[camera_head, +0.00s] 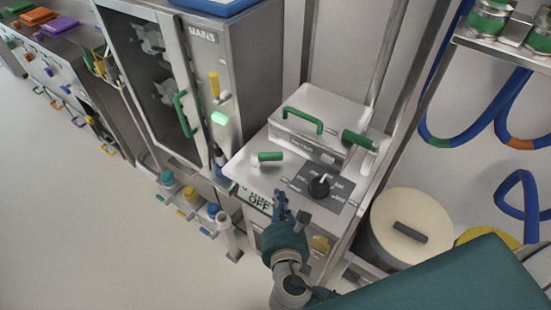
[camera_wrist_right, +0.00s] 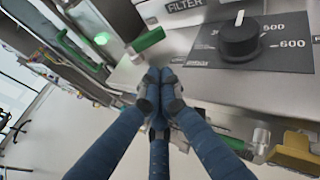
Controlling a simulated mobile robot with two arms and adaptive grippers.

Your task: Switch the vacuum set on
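The vacuum unit (camera_head: 255,172) is a grey metal cabinet with a sloped top. On it is a black dial knob (camera_head: 319,187) with a white pointer; in the right wrist view the knob (camera_wrist_right: 239,38) has marks including 500 and 600 beside it. A green-handled lever (camera_head: 268,157) sits left of the knob; it also shows in the right wrist view (camera_wrist_right: 148,40). A front sign (camera_head: 258,201) reads OFF, its upper line partly hidden. My right gripper (camera_head: 281,205) is at the unit's front edge, fingertips together (camera_wrist_right: 160,88), nothing visible between them. My left gripper is out of view.
A filter box (camera_head: 318,107) with a green handle stands behind, beside another green lever (camera_head: 358,140). A MAINS cabinet (camera_head: 205,40) with a lit green light (camera_head: 219,118) is left. A lidded drum (camera_head: 412,222) stands right. The floor (camera_head: 70,220) at left is clear.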

